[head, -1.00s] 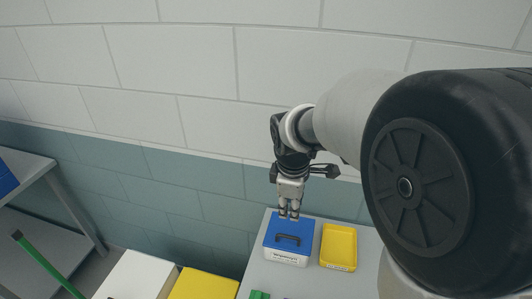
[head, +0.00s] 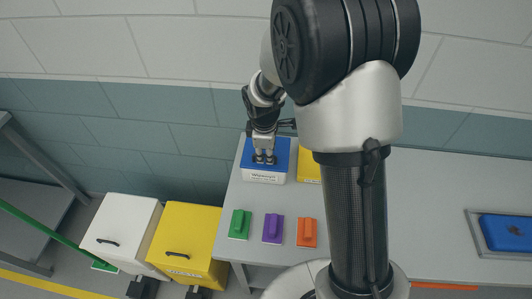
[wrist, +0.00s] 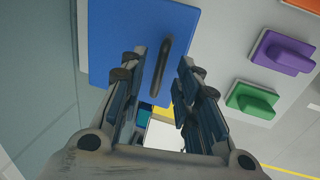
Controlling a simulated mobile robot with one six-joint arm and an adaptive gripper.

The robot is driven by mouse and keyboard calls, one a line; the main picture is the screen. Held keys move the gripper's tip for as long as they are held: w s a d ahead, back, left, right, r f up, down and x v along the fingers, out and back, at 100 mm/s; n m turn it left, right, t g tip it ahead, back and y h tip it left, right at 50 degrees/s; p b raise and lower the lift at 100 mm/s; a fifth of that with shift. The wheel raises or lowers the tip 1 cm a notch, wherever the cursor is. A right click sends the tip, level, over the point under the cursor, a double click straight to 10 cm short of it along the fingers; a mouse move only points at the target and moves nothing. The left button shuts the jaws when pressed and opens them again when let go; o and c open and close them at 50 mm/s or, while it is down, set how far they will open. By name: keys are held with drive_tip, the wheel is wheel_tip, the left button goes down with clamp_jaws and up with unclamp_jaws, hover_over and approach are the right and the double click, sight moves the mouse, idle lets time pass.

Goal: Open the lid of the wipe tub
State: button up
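The wipe tub (head: 263,178) is a white box with printed lettering and a blue lid (head: 279,150), on the back left of the grey table. The lid is closed. My gripper (head: 264,159) points down over the lid and covers its handle in the head view. In the wrist view the blue lid (wrist: 115,30) fills the upper left, and its dark bar handle (wrist: 162,66) runs between the fingers of my gripper (wrist: 160,68). The fingers are apart with gaps on both sides of the handle. Whether the fingertips touch the lid is unclear.
A yellow tray (head: 309,170) stands right beside the tub, partly hidden by my arm. Green (head: 240,224), purple (head: 273,229) and orange (head: 306,233) blocks lie in front. A blue object (head: 506,232) is far right. White (head: 122,226) and yellow (head: 190,236) bins stand left.

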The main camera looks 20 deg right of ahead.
drive_tip(key=shift+f, duration=0.35)
drive_tip(key=shift+c, duration=0.4)
clamp_jaws()
